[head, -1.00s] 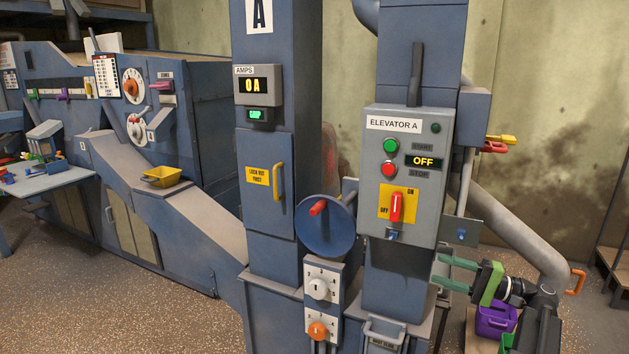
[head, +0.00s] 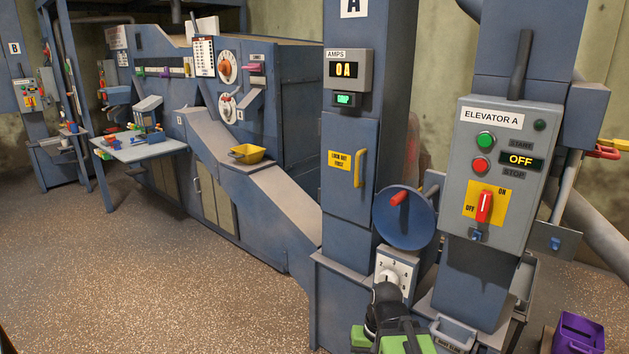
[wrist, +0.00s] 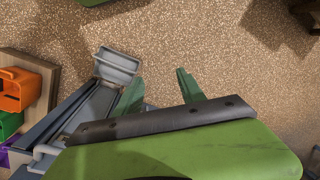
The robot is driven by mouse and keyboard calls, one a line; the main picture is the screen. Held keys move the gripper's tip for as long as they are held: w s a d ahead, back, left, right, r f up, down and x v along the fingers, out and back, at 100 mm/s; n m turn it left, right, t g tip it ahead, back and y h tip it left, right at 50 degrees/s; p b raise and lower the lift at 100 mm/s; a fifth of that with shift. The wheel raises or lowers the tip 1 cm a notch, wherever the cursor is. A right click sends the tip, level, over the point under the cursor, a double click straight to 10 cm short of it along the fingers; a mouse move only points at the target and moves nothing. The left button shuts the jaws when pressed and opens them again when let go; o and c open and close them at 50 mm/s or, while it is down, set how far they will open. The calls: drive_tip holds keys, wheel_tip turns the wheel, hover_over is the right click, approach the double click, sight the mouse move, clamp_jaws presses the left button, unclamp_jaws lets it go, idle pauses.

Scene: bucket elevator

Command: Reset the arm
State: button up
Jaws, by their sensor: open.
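My gripper (wrist: 160,84) is open in the wrist view. Its two green fingers stand apart with only the speckled floor between them, and nothing is held. The left finger overlaps the edge of the grey-blue machine base (wrist: 88,118) in the picture; I cannot tell whether they touch. In the head view, part of my arm with green and black parts (head: 392,338) shows at the bottom edge, low in front of the white dial (head: 396,272). The fingertips are not clear there.
The Elevator A panel (head: 500,190) reads OFF. A blue disc with a red handle (head: 408,222) sticks out beside it. A purple bin (head: 578,338) stands lower right. Orange (wrist: 18,90) and green (wrist: 10,123) bins sit near the machine. Open floor (head: 200,290) lies left.

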drive_tip(key=d+r+p, duration=0.1)
drive_tip(key=r+p, duration=0.7)
drive_tip(key=d+r+h+p, duration=0.1)
drive_tip(key=d+r+p, duration=0.1)
drive_tip(key=r+p, duration=0.5)
drive_tip(key=shift+w+d+r+h+p, duration=0.3)
drive_tip(key=shift+r+p, duration=0.05)
drive_tip(key=shift+p, duration=0.1)
idle(0.9)
